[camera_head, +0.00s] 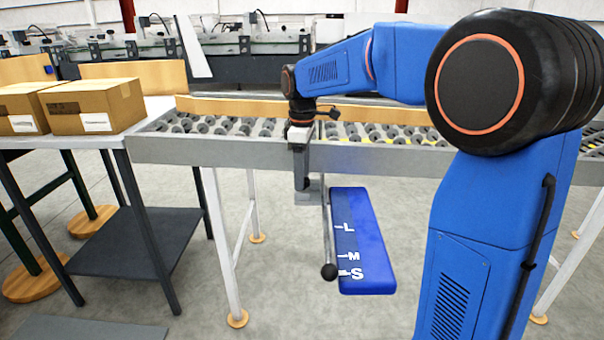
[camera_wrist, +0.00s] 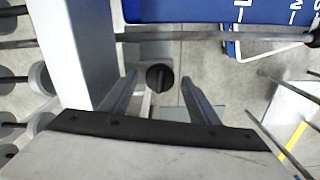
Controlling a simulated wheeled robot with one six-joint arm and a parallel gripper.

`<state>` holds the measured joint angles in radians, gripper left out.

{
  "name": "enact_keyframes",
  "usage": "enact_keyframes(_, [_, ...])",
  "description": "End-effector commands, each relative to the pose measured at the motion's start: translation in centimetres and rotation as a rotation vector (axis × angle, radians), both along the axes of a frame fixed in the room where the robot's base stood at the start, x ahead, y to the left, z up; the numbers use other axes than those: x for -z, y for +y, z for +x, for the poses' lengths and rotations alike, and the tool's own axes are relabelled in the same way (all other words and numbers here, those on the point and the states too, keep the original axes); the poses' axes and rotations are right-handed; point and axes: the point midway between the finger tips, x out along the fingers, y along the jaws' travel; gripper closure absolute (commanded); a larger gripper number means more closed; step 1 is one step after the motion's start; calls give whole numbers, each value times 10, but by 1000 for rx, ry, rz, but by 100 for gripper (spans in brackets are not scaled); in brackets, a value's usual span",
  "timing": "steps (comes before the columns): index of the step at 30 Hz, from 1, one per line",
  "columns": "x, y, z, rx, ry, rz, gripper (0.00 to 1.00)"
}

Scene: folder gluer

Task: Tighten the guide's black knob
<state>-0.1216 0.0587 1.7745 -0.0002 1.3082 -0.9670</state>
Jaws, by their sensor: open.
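The guide's black knob (camera_wrist: 160,77) shows in the wrist view as a small round dark cap with a raised bar across it, on a grey bracket (camera_wrist: 150,48). My gripper (camera_wrist: 160,82) is open, with one finger to each side of the knob and visible gaps between. I cannot tell how deep the fingers reach. In the head view my gripper (camera_head: 301,165) points down at the front rail of the roller conveyor, above the grey bracket (camera_head: 309,197); the knob is hard to make out there.
A blue panel (camera_head: 362,240) marked L, M and S hangs right of the bracket. A rod ending in a black ball (camera_head: 328,272) runs along it. The conveyor's grey rail (camera_head: 210,151) is close beside my gripper. Cardboard boxes (camera_head: 97,106) sit on a table at left.

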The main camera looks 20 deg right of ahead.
Motion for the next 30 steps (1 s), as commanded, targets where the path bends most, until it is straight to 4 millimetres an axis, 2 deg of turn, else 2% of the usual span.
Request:
enact_keyframes(7, [0,0,0,0,0,0,45])
enact_keyframes(12, [0,0,0,0,0,0,85])
enact_keyframes(22, [0,0,0,29,0,0,86])
enact_keyframes(30, [0,0,0,176,0,0,86])
